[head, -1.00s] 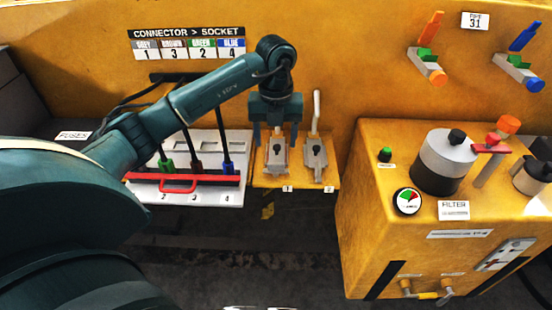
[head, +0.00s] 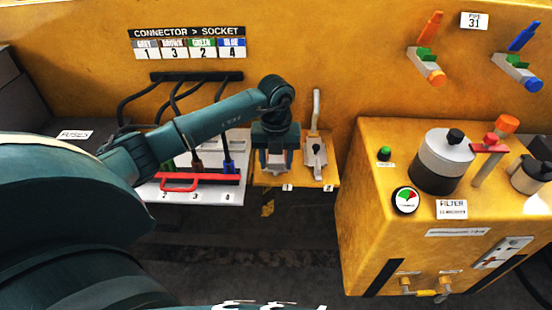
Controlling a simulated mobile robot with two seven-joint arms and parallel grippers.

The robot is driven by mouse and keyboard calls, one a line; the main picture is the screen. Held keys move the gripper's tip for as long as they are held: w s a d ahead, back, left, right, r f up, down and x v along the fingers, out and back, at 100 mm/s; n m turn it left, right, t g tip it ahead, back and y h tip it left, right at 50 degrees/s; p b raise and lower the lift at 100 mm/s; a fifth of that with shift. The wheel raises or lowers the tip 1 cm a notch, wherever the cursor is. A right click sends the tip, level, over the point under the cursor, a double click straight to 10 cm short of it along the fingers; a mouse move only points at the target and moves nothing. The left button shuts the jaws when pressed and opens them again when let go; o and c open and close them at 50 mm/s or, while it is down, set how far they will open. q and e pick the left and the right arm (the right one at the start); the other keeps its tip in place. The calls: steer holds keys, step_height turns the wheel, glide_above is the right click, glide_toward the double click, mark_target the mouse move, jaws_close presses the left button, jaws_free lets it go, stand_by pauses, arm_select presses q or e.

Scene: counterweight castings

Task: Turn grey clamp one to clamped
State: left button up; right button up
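Grey clamp one (head: 276,168) sits on the yellow ledge (head: 262,182) above the label 1. My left gripper (head: 275,160) points down over it, with its dark fingers apart on either side of the clamp's upper part. The gripper hides the back of this clamp, and I cannot see its handle clearly. Beside it on the right, the second grey clamp (head: 316,150) stands above the label 2, its long handle upright. My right gripper is not in view.
Left of the clamps is a white socket panel (head: 225,190) with a red handle bar (head: 180,183) and plugged cables, partly under my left arm. A yellow cabinet (head: 375,220) with a filter canister (head: 443,160) and gauge (head: 405,200) stands to the right. The dark floor in front is clear.

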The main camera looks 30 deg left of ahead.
arm_select(q)
steer(key=c, duration=0.6)
steer(key=shift+c, duration=0.2)
